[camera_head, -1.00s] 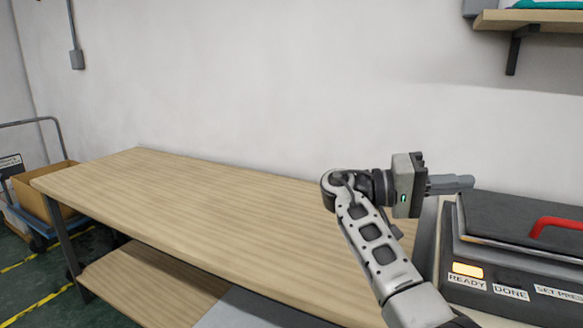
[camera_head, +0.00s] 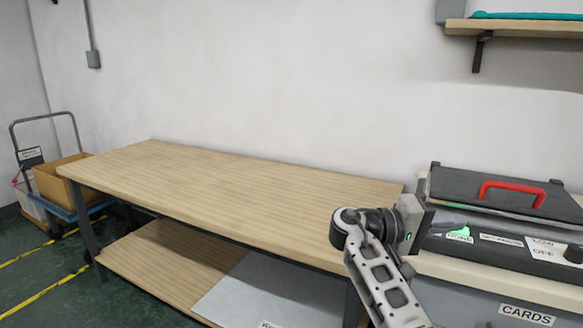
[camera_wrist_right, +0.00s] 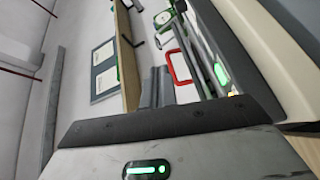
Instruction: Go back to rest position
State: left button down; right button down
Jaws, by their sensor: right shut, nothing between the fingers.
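My right gripper (camera_head: 446,222) is in the lower right of the head view, pointing right, in front of the machine with the red handle (camera_head: 512,188). It is shut and empty. Its grey fingers (camera_wrist_right: 155,87) also show in the right wrist view. The gripper overlaps the machine's front panel in the picture; I cannot tell how far apart they are. My left gripper is not in view.
A bare wooden table (camera_head: 230,195) with a lower shelf (camera_head: 165,265) stands along the wall. A cart with a cardboard box (camera_head: 55,180) is at the far left. A wall shelf (camera_head: 530,28) hangs above the machine. Floor is open at lower left.

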jog(key=s+a+f+n+t+y+p, duration=0.1)
jog(key=s+f+n+t+y, duration=0.15)
jog(key=f, duration=0.65)
jog(key=s+a+f+n+t+y, duration=0.15)
jog(key=f+y, duration=0.25)
jog(key=f, duration=0.4)
jog(key=s+a+f+n+t+y+p, duration=0.1)
jog(key=s+f+n+t+y, duration=0.25)
jog(key=f, duration=0.55)
jog(key=s+a+f+m+y+p, duration=0.15)
jog(key=s+a+f+y, duration=0.25)
jog(key=s+a+y, duration=0.55)
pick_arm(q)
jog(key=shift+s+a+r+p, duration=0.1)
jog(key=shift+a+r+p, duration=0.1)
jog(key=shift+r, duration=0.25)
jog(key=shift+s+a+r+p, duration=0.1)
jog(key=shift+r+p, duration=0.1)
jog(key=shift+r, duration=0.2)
pick_arm(e)
jog(key=s+a+r+m+t+y, duration=0.1)
jog(key=s+r+t+y, duration=0.1)
jog(key=s+r, duration=0.3)
jog(key=s, duration=0.4)
jog(key=shift+s+a+r+m, duration=0.2)
jog(key=shift+a+r+m, duration=0.05)
jog(key=shift+a+m, duration=0.15)
